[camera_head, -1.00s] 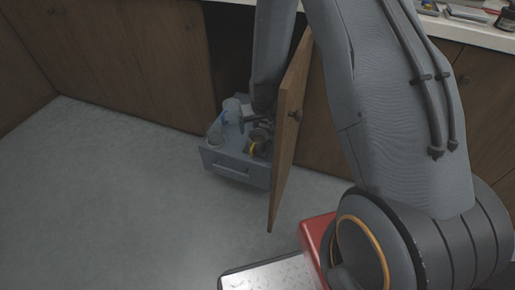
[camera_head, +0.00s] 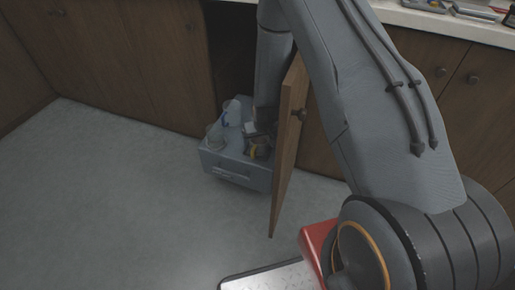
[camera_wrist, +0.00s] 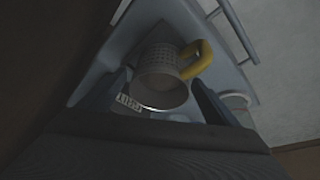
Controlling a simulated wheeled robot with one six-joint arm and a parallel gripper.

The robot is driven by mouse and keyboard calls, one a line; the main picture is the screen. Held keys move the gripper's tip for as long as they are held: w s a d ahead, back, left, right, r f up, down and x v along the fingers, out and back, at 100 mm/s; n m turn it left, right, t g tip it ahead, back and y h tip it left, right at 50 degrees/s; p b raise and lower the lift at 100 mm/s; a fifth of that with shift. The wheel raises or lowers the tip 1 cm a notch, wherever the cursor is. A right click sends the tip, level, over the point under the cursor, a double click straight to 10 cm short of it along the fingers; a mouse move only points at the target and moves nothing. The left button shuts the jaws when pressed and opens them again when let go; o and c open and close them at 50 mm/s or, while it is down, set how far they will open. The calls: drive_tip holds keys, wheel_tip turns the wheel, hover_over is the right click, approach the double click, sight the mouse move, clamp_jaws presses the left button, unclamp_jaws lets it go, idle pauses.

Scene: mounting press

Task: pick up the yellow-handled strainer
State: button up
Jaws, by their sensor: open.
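The strainer (camera_wrist: 162,83) is a grey perforated cup with a yellow handle (camera_wrist: 197,60). In the wrist view my gripper (camera_wrist: 160,88) is open, with one dark finger on each side of the strainer's cup. The handle points up and to the right there. I cannot tell whether the fingers touch the cup. In the head view the strainer (camera_head: 258,151) is small and partly hidden by my gripper and arm.
Clear glassware (camera_head: 216,133) and a bluish-white container (camera_head: 232,113) stand in the drawer's left part. An open wooden door (camera_head: 287,150) stands close along the drawer's right side. A counter (camera_head: 450,22) with tools runs above. The floor at the left is clear.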

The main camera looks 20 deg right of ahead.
drive_tip(key=shift+r, duration=0.1)
drive_tip(key=c, duration=1.2)
drive_tip(key=shift+r, duration=0.1)
